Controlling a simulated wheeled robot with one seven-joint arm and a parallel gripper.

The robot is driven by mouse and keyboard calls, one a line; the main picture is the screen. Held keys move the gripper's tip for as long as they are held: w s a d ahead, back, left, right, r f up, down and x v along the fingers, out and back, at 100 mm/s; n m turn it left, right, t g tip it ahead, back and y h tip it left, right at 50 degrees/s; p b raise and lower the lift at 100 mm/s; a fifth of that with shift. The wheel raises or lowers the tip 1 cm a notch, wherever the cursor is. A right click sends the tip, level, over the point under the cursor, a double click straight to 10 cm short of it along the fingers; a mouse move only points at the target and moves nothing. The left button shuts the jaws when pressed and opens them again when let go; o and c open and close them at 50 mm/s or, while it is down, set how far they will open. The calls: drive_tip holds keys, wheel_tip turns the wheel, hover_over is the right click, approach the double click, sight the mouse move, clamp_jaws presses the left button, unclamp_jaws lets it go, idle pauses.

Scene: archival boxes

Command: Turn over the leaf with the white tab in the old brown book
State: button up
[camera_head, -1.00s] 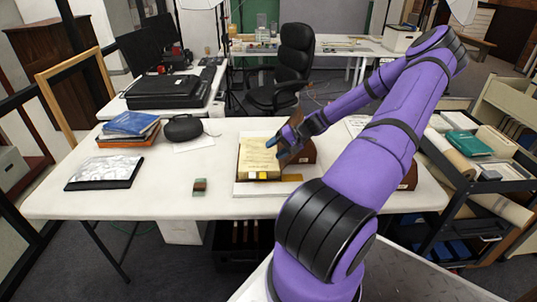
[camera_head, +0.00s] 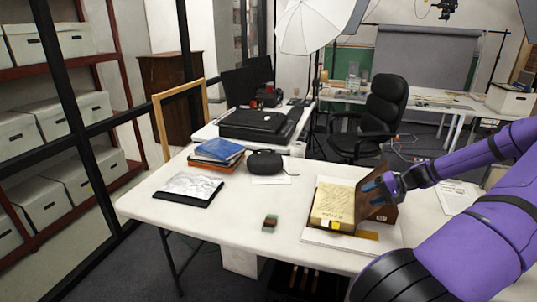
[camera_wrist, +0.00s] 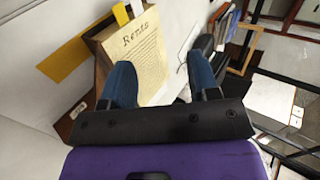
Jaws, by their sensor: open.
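The old brown book (camera_head: 333,205) lies open on a white board on the table, with a printed yellowish page showing. A white tab (camera_wrist: 121,14) and a yellow tab (camera_wrist: 137,7) stick out side by side from the page's edge in the wrist view. A brown board, seemingly the cover (camera_head: 369,197), stands tilted at the book's right side. My gripper (camera_head: 378,187) is at that side, by the upright board. In the wrist view my gripper (camera_wrist: 160,82) has its blue fingers spread apart, the left one in front of the page. Whether anything touches them I cannot tell.
A yellow strip (camera_head: 367,235) lies on the white board by the book. A small green-brown block (camera_head: 270,222) lies left of it. A dark rounded device (camera_head: 266,162), stacked books (camera_head: 218,151) and a silvery picture (camera_head: 188,187) are further left. Bare table lies between.

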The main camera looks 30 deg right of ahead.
drive_tip(key=w+a+r+n+g+h, duration=0.2)
drive_tip(key=a+r+n+g+h, duration=0.15)
drive_tip(key=a+r, duration=0.85)
drive_tip(key=w+a+r+n+g+h, duration=0.1)
drive_tip(key=a+r+n+g+h, duration=0.25)
drive_tip(key=a+r, duration=0.8)
drive_tip(key=s+a+r+n+t, duration=0.1)
drive_tip(key=s+a+r+t, duration=0.1)
drive_tip(key=s+a+r, duration=0.3)
drive_tip(key=s+a+r+n+t, duration=0.1)
drive_tip(key=s+a+r+t, duration=0.1)
drive_tip(key=s+a+r, duration=0.4)
drive_tip(key=s+a, duration=0.4)
drive_tip(key=a, duration=0.1)
drive_tip(key=shift+s+a+n, duration=0.3)
drive_tip(key=shift+s+n, duration=0.1)
drive_tip(key=shift+c, duration=0.4)
